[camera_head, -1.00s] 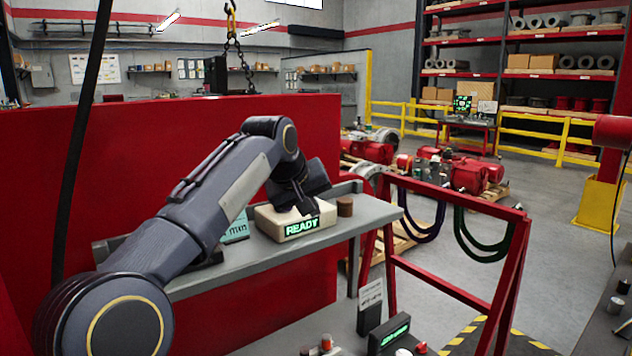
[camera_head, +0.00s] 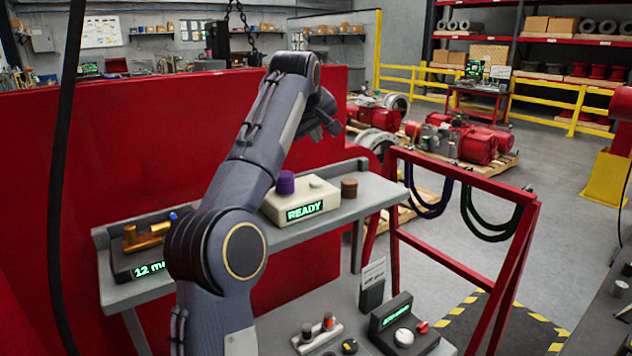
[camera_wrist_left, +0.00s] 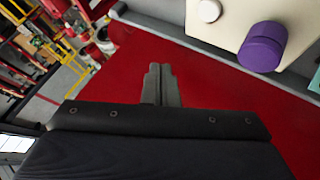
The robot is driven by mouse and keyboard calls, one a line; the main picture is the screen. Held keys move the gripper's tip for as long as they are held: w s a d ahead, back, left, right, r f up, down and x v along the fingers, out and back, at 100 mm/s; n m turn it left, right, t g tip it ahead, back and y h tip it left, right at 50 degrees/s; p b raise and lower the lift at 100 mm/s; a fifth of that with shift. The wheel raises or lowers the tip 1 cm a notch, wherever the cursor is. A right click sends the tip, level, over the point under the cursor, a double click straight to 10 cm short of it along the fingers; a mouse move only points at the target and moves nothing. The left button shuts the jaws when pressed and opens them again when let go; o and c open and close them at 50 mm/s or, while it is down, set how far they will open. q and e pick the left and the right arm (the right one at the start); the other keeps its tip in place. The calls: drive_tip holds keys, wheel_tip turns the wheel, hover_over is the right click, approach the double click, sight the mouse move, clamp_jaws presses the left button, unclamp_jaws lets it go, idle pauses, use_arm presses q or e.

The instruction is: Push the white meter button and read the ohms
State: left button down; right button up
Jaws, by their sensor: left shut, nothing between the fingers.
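A cream meter box (camera_head: 272,208) with a green READY display (camera_head: 305,211) stands on the upper grey shelf. On it are a purple knob (camera_head: 286,183) and a small white button (camera_head: 317,184). In the left wrist view the box (camera_wrist_left: 235,18) shows at the upper right, with the white button (camera_wrist_left: 209,10) and purple knob (camera_wrist_left: 262,46). My left gripper (camera_head: 334,127) is above and behind the box, apart from it. Its fingers (camera_wrist_left: 161,84) are shut and empty. No ohms reading is legible. My right gripper is out of view.
A brown cylinder (camera_head: 349,188) stands right of the box. A dark gauge with a brass part (camera_head: 147,236) is at the shelf's left. A lower bench holds a console with a white knob (camera_head: 404,337). A red frame (camera_head: 465,262) stands to the right.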

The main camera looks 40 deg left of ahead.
use_arm(q)
hover_over(315, 183)
wheel_tip(315, 183, down, 5)
drive_tip(key=shift+r, duration=0.15)
wheel_tip(315, 183, down, 2)
drive_tip(key=shift+f+b, duration=0.2)
drive_tip(key=shift+b, duration=0.6)
drive_tip(key=shift+f+b, duration=0.4)
drive_tip(key=shift+f, duration=0.1)
drive_tip(key=shift+f, duration=0.15)
idle(0.8)
drive_tip(key=shift+f, duration=0.25)
drive_tip(key=shift+f+b, duration=0.5)
drive_tip(key=shift+b, duration=0.05)
idle(0.8)
drive_tip(key=shift+r+p, duration=0.95)
